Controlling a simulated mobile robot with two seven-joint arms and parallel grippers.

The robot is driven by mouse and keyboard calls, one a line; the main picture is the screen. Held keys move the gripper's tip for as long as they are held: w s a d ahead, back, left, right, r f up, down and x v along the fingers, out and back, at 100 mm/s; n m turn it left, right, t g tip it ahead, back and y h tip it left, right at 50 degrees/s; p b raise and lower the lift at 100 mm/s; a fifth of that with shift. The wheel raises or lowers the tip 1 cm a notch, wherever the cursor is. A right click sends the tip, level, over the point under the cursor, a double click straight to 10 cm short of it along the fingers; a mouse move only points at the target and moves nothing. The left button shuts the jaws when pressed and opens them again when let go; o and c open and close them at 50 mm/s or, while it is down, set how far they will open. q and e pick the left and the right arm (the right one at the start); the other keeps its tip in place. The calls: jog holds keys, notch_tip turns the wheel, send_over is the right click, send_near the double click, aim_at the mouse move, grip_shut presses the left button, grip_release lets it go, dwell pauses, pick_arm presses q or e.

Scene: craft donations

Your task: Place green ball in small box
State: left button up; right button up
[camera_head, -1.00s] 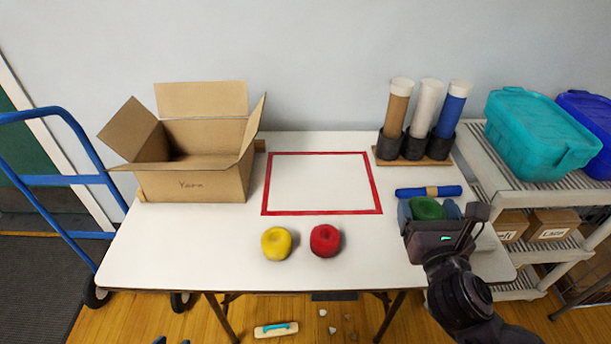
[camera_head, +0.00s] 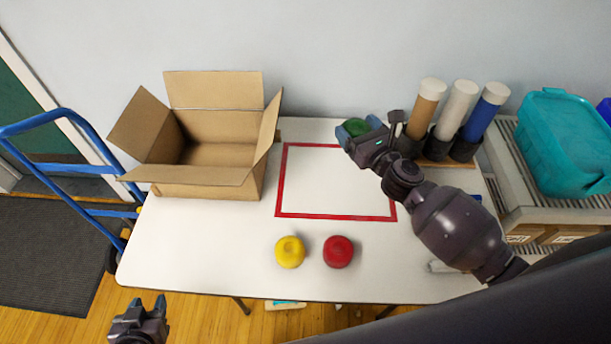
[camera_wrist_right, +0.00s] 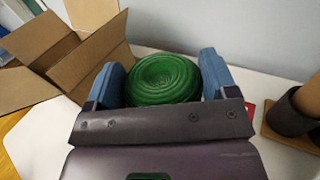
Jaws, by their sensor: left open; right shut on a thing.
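The green ball (camera_head: 357,127) is a round yarn ball held between the blue fingers of my right gripper (camera_head: 356,131). It fills the space between the fingers in the right wrist view (camera_wrist_right: 164,78). My right gripper is shut on it, above the back of the table near the red outline. The open cardboard box (camera_head: 205,190) stands at the table's back left with its flaps spread and its visible inside empty. It also shows in the right wrist view (camera_wrist_right: 88,62), left of the ball. My left gripper (camera_head: 148,304) is open and empty, low at the front left, off the table.
A yellow ball (camera_head: 289,251) and a red ball (camera_head: 338,251) sit near the table's front. A red outlined rectangle (camera_head: 335,216) lies between box and tubes. Several tubes stand in dark holders (camera_head: 462,150) at back right. A blue hand truck (camera_head: 75,168) stands left.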

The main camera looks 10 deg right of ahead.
jog(key=shift+w+a+f+n+y, duration=0.25)
jog(key=shift+w+f+n+y, duration=0.05)
jog(key=shift+w+f+y, duration=0.1)
jog(key=shift+a, duration=0.25)
jog(key=f+b, duration=0.8)
jog(key=f, duration=1.1)
jog(key=shift+s+f+b, duration=0.2)
jog(key=shift+b, duration=0.2)
jog(key=shift+f, duration=0.2)
jog(key=shift+r, duration=0.1)
jog(key=shift+f, duration=0.25)
jog(key=o, duration=0.8)
jog(key=shift+r, duration=0.1)
